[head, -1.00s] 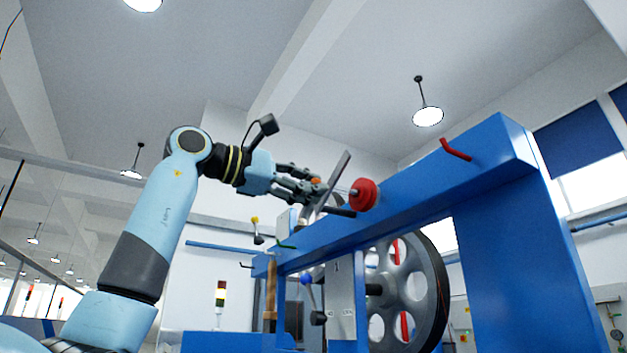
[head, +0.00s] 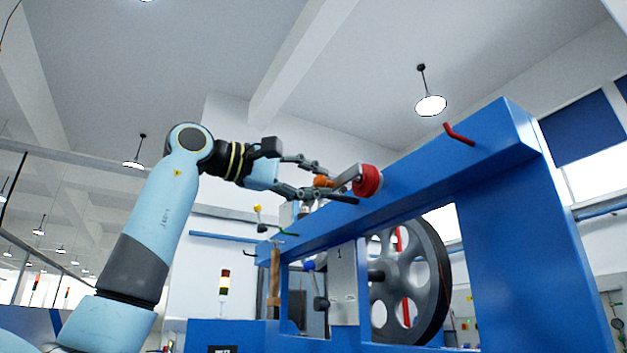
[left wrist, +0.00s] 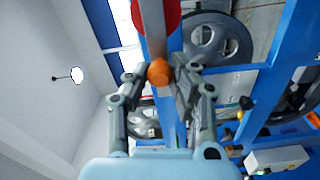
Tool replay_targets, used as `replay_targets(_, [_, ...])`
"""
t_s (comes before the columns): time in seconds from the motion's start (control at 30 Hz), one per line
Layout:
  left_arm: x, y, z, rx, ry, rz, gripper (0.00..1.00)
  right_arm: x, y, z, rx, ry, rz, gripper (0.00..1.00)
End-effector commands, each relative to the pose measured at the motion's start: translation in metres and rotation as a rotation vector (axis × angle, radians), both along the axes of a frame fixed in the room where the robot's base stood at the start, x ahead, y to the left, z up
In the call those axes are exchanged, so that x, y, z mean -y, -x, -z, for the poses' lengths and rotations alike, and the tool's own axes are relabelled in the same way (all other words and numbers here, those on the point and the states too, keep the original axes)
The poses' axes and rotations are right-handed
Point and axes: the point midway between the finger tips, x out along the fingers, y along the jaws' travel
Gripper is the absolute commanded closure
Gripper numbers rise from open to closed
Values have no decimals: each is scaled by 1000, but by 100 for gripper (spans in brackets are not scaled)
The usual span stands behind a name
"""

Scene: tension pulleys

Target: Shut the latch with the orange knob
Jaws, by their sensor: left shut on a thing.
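The latch is a grey metal lever (head: 343,177) joined at its right end to a round red hub (head: 367,180) on the blue beam. The lever lies at a shallow slant in the head view. Its orange knob (head: 322,182) is at the left end. My left gripper (head: 321,184) comes from the left and is shut on the knob, one finger above it and one below. In the left wrist view the knob (left wrist: 158,72) sits between the fingertips, with the lever (left wrist: 153,30) running away to the red hub (left wrist: 157,8). My right gripper is out of view.
The blue machine frame (head: 495,145) fills the right side, with a red bent handle (head: 459,134) on its beam. A large spoked wheel (head: 412,275) stands below. Air above the beam is clear.

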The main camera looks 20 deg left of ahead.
Motion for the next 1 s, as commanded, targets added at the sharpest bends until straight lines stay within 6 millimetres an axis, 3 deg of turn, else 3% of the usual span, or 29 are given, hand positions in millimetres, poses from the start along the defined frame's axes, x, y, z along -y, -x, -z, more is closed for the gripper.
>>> replay_targets(0.37, [0,-1,4,-5,-8,1,100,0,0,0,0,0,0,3])
replay_targets(0.4, [0,-1,4,-6,-8,1,72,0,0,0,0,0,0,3])
replay_targets(0.57, [0,0,3,-3,-6,1,51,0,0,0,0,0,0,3])
replay_targets(0.87, [-2,1,2,-1,-6,-1,51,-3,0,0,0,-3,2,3])
replay_targets(1.0, [-12,12,2,2,-7,-6,51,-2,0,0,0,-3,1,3])
